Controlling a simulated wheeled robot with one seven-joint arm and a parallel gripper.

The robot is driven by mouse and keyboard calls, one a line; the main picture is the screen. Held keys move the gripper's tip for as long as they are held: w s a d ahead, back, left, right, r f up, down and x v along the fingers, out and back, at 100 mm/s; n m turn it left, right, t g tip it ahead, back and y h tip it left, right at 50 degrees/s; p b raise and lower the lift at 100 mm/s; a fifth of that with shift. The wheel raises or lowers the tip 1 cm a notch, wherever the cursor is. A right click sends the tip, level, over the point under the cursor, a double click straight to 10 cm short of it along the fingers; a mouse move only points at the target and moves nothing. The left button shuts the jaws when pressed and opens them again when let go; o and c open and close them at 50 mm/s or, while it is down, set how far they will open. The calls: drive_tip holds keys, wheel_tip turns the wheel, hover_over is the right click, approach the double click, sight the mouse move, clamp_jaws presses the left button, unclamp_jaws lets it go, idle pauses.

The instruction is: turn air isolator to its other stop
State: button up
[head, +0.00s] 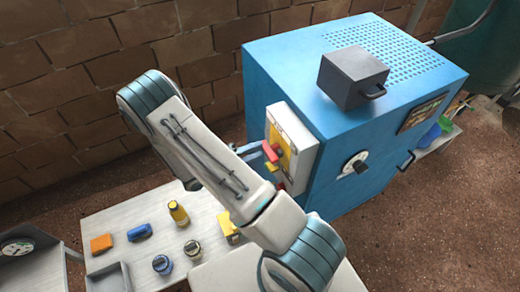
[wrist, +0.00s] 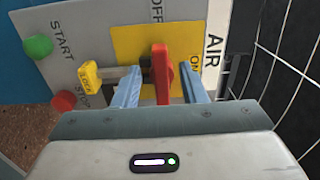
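The air isolator is a red lever (wrist: 162,75) on a yellow plate (wrist: 128,42) marked OFF and ON, beside the word AIR. In the wrist view its top lies by the OFF lettering, and ON is to its right. My gripper (wrist: 160,82) is open, with one blue-grey finger on each side of the lever. Gaps show between lever and fingers, wider on the left. In the head view the red lever (head: 273,153) shows on the side panel of the blue cabinet (head: 350,120). My arm hides most of the gripper there.
A yellow tagged part (wrist: 90,76) sits close left of the left finger. A green START button (wrist: 38,46) and red STOP button (wrist: 63,101) are further left. A low table (head: 130,205) holds several small items.

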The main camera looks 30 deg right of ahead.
drive_tip(key=a+b, duration=0.2)
drive_tip(key=a, duration=0.9)
drive_tip(key=shift+s+a, duration=0.2)
drive_tip(key=shift+a, duration=0.05)
drive_tip(key=s+d+r+n+t+y, duration=0.1)
drive_tip(key=s+r+n+y, duration=0.4)
drive_tip(key=n, duration=0.6)
drive_tip(key=s+d+r+n+y, duration=0.1)
drive_tip(key=s+r+n+y, duration=0.3)
drive_tip(key=r+n+y, duration=0.3)
drive_tip(key=s+d+r+n+t+y, duration=0.1)
drive_tip(key=s+r+n+y, duration=0.4)
drive_tip(key=r+n, duration=0.6)
drive_tip(key=n+y, duration=0.1)
drive_tip(key=n, duration=0.5)
drive_tip(key=shift+s+d+t, duration=0.25)
drive_tip(key=shift+s+t, duration=0.05)
